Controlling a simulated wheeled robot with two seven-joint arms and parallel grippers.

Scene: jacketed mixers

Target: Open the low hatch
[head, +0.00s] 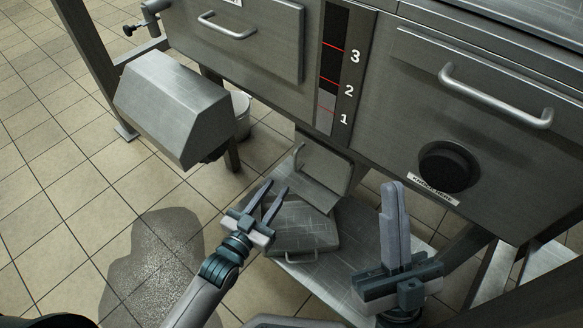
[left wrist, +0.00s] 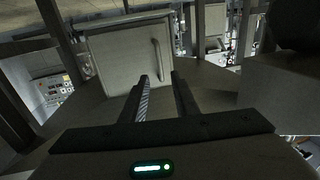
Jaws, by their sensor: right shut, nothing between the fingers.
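The low hatch (head: 323,168) is a small grey metal panel under the machine in the head view, with a bar handle (head: 297,157) on its left side. In the left wrist view a square grey hatch (left wrist: 118,52) stands ahead, with an upright handle (left wrist: 156,60) near its right edge; it appears shut. My left gripper (head: 274,190) is open and empty, just below and left of the hatch handle in the head view. Its fingers (left wrist: 160,78) point toward the hatch, apart from the handle. My right gripper (head: 393,187) is shut and empty, to the right of the hatch.
Below the hatch, a grey panel with a handle (head: 303,228) shows over a metal plate (head: 340,278). A grey angular housing (head: 170,105) juts out left. A wet patch (head: 155,265) darkens the tiles.

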